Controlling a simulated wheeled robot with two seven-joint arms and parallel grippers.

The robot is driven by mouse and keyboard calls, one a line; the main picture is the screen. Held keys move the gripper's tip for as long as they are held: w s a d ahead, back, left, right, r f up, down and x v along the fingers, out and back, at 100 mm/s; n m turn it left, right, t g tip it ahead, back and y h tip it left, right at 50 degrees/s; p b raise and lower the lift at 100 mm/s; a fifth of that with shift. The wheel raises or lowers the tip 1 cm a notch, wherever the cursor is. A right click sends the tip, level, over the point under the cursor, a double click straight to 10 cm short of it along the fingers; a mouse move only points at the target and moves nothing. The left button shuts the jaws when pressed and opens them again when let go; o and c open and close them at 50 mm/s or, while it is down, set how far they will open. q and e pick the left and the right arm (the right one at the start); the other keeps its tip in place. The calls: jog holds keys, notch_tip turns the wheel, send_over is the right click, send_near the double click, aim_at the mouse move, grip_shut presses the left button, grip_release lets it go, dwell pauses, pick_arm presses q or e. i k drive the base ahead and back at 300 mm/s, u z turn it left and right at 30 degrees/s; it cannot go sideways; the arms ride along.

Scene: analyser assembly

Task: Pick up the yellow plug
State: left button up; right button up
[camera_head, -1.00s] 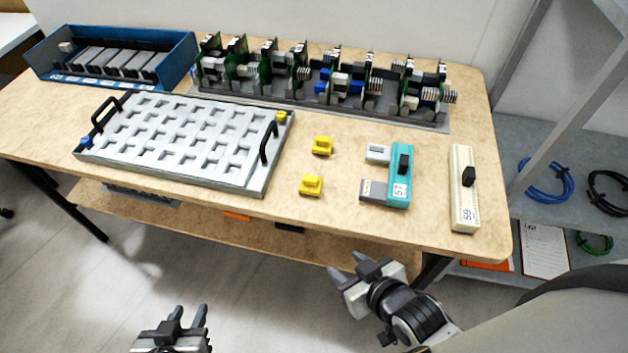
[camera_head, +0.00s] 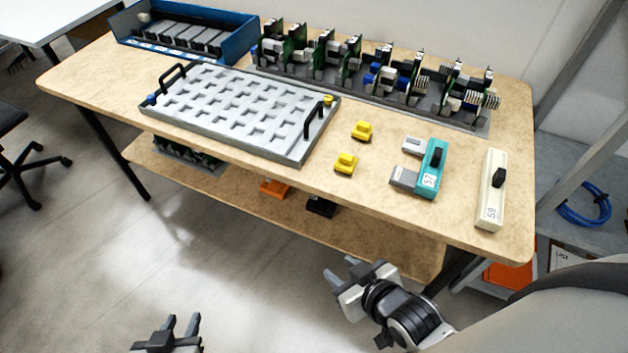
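Two yellow plugs lie on the table to the right of the grey tray: one further back (camera_head: 362,131) and one nearer the front edge (camera_head: 345,163). A third small yellow piece (camera_head: 328,100) sits at the tray's back right corner. My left gripper (camera_head: 182,322) is at the bottom of the view, low in front of the table, its fingers apart and empty. My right gripper (camera_head: 340,272) is in front of the table's front edge, its fingers apart and empty. Both grippers are well away from the plugs.
The grey tray (camera_head: 225,140) with black handles lies left of the plugs. A teal module (camera_head: 432,170) and a cream module (camera_head: 491,190) lie to the right. A rack of circuit boards (camera_head: 380,92) and a blue bin (camera_head: 245,45) stand behind. A lower shelf (camera_head: 380,243) sits under the table.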

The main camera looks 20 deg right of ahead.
aim_at(345, 164)
jog(key=u, duration=0.75)
jog(key=k, duration=1)
jog(key=u, duration=0.65)
jog(key=i, duration=1.6)
jog(key=z, duration=1.6)
jog(key=i, duration=0.75)
jog(key=z, duration=0.85)
